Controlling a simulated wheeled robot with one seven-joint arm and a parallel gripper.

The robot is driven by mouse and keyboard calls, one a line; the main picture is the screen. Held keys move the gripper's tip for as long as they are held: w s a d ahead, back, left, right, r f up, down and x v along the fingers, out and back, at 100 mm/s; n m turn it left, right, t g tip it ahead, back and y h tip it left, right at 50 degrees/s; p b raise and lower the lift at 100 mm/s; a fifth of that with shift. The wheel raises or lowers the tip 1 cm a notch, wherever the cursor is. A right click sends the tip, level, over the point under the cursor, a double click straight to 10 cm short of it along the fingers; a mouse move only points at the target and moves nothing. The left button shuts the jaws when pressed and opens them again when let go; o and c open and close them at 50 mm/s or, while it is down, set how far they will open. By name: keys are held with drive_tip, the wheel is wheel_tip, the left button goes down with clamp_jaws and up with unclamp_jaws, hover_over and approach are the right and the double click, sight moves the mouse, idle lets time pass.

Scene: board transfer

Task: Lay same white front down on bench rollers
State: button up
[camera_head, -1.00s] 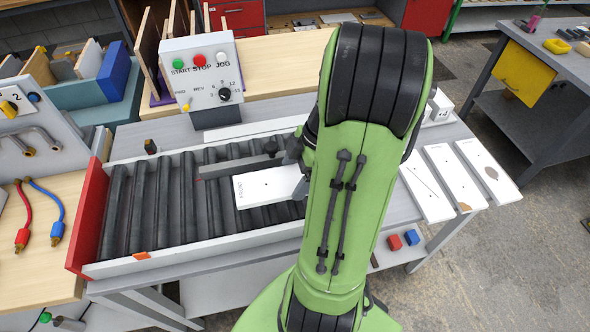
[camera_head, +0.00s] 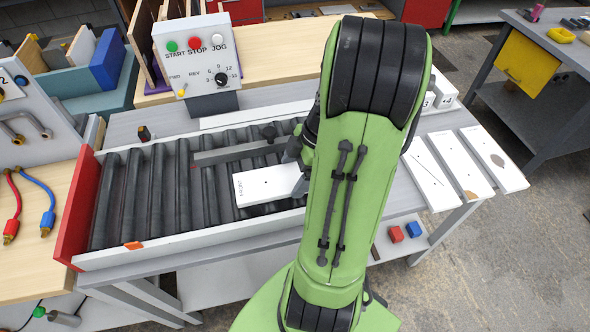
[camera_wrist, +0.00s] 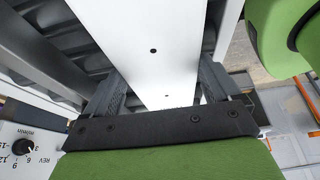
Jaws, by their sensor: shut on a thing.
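The white front (camera_head: 262,186), marked FRONT at its left end, is over the bench rollers (camera_head: 150,195). Its right part is hidden behind my green arm in the head view. In the wrist view the white front (camera_wrist: 150,45) runs between the two dark fingers of my gripper (camera_wrist: 160,88), which is shut on it. Two small dark holes show on its face. In the head view only a bit of my gripper (camera_head: 303,180) shows beside the arm. I cannot tell whether the front touches the rollers.
A grey bar (camera_head: 235,152) crosses the rollers just behind the front. A red end plate (camera_head: 80,208) and white side rail (camera_head: 180,245) bound the rollers. A control box (camera_head: 200,55) stands behind. Several white boards, including one with a brown patch (camera_head: 492,160), lie at right.

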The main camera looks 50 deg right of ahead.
drive_tip(key=shift+f, duration=0.2)
drive_tip(key=o, duration=0.9)
drive_tip(key=shift+r, duration=0.15)
drive_tip(key=p+v, duration=0.5)
drive_tip(key=v, duration=1)
drive_tip(key=shift+s+d+r, duration=0.2)
